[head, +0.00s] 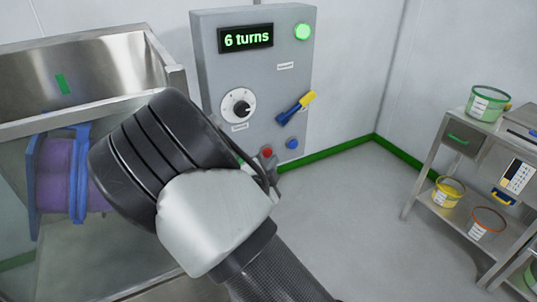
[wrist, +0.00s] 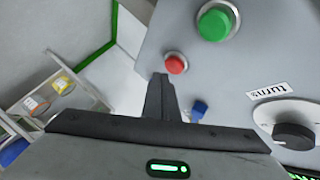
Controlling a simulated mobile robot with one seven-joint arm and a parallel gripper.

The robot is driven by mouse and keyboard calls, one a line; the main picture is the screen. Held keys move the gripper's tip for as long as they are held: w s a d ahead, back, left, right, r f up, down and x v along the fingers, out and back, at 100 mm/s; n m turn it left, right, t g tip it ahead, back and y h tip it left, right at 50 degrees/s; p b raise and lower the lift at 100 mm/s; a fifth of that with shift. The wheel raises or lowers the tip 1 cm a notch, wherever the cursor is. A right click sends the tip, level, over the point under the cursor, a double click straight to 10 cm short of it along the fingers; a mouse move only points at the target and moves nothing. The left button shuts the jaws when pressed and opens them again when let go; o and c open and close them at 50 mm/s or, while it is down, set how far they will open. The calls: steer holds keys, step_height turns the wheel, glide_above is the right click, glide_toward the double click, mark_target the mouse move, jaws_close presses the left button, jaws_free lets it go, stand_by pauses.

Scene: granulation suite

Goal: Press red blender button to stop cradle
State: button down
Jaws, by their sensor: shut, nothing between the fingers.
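The red button (head: 266,152) is low on the grey control panel (head: 221,62), just past the end of my gripper (head: 270,172). My arm covers part of the panel's lower left. In the wrist view the red button (wrist: 176,63) shows uncovered, just beyond and to the right of the shut, empty fingertips (wrist: 160,77). Contact cannot be told; a small gap appears between them. A larger green button (wrist: 217,22) is up and right of the red one there. The panel display (head: 246,38) reads "6 turns". A green lamp (head: 302,32) is lit.
The panel also carries a black knob (head: 238,104), a yellow-and-blue switch (head: 296,107) and a blue button (head: 292,144). A purple drum in a blue frame (head: 77,176) is at left, by a steel guard. A steel cart (head: 452,143) with tubs stands right; floor between is clear.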

steer(key=shift+w, duration=0.1)
stand_by(0.4)
steer(key=shift+w+a, duration=0.25)
steer(key=shift+w, duration=0.05)
steer(key=shift+w+a+b, duration=0.3)
steer(key=shift+w+b, duration=0.1)
stand_by(0.8)
steer(key=shift+s+d, duration=0.1)
steer(key=shift+s, duration=0.05)
steer(key=shift+s+d, duration=0.45)
steer(key=shift+s, duration=0.2)
steer(key=shift+b, duration=0.3)
steer(key=s+d, duration=0.1)
steer(key=s, duration=0.1)
steer(key=s+d+b, duration=0.1)
steer(key=s, duration=0.1)
steer(key=shift+d, duration=0.4)
